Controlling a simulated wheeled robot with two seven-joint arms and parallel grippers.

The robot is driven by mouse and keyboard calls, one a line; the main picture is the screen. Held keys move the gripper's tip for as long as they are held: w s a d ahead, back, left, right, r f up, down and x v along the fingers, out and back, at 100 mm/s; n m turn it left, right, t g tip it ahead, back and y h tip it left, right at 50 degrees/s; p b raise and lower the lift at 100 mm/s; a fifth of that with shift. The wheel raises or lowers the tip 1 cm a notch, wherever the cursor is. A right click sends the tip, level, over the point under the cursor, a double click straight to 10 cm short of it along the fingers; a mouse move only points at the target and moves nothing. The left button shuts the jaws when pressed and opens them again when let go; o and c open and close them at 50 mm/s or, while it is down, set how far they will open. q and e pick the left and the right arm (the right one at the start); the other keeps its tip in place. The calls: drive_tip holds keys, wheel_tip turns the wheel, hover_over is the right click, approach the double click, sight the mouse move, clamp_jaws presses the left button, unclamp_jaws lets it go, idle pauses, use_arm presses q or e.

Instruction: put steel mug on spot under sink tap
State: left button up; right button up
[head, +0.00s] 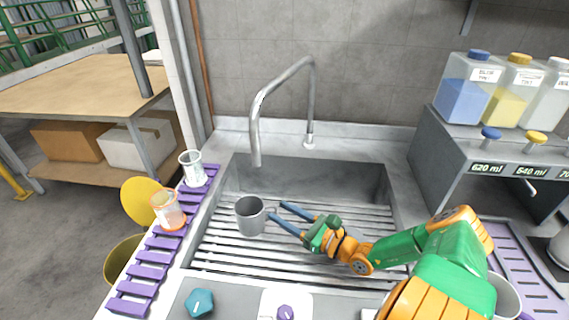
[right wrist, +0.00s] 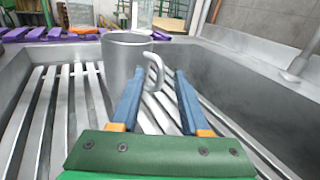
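The steel mug (head: 249,217) stands upright on the slatted sink floor, left of centre, its handle to the right. In the right wrist view, the mug (right wrist: 122,60) is just ahead. My right gripper (head: 277,212) reaches in from the right with its blue fingers apart. In the right wrist view, the mug's handle shows between the fingertips of my right gripper (right wrist: 158,75); I cannot tell whether they touch it. The sink tap (head: 282,88) arches over the sink, its spout end above and behind the mug in the head view. My left gripper is not in view.
A purple rack (head: 150,262) with two cups lines the sink's left edge. A dispenser (head: 475,135) with coloured bottles stands at the right. The back of the sink (head: 330,180) is clear.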

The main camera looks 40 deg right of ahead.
drive_tip(key=shift+r, duration=0.25)
drive_tip(key=s, duration=0.5)
drive_tip(key=s+d, duration=0.1)
drive_tip(key=s, duration=0.1)
drive_tip(key=shift+s+d, duration=0.1)
drive_tip(key=shift+s, duration=0.1)
